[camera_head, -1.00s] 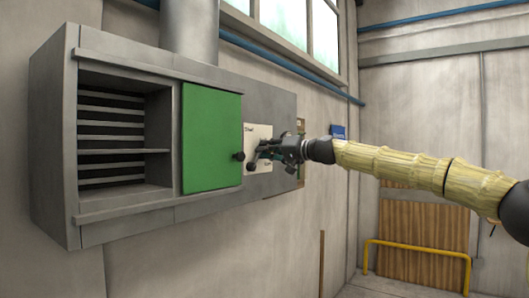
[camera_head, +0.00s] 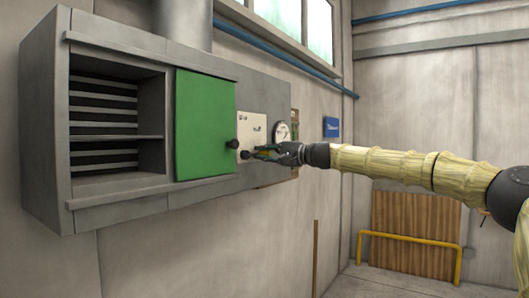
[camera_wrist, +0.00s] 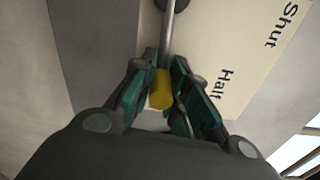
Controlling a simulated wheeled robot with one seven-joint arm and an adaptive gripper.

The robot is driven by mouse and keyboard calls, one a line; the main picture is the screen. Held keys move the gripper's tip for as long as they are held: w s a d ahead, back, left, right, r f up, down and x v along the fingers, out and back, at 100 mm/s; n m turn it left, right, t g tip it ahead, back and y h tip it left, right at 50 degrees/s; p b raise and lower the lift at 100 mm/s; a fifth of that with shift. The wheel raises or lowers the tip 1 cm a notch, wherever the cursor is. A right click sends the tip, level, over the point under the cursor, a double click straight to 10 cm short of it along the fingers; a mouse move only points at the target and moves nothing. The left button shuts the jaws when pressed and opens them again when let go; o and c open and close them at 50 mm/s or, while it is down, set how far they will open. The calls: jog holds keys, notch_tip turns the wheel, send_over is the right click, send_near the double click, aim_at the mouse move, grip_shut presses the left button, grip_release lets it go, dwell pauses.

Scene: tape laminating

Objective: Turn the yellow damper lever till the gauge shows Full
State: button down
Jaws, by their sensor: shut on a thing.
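The yellow damper lever's grip (camera_wrist: 161,90) sits between the two fingers of my gripper (camera_wrist: 165,98) in the wrist view, and the fingers are shut on it. Its grey rod (camera_wrist: 167,40) runs up to a dark pivot. The white label plate (camera_wrist: 245,55) beside it reads "Shut" and "Half". In the head view my gripper (camera_head: 272,153) is at the lower part of the plate (camera_head: 251,127). A round white gauge (camera_head: 282,131) shows just above and behind my gripper; its reading is too small to tell.
A green sliding door (camera_head: 206,125) with a dark knob (camera_head: 232,143) is left of the plate. An open slatted compartment (camera_head: 118,120) is further left. A blue sign (camera_head: 332,127) hangs to the right. A yellow rail (camera_head: 410,238) stands low by the far wall.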

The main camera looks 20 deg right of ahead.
jog(key=shift+d+r+m, duration=0.1)
jog(key=shift+r+m, duration=0.1)
jog(key=shift+m, duration=0.3)
jog(key=shift+f, duration=0.1)
jog(key=c, duration=1.4)
grip_release()
jog(key=shift+f, duration=0.1)
jog(key=shift+o, duration=0.2)
jog(key=shift+f, duration=0.1)
jog(key=v, duration=1.2)
jog(key=shift+d, duration=0.1)
jog(key=shift+f, duration=0.15)
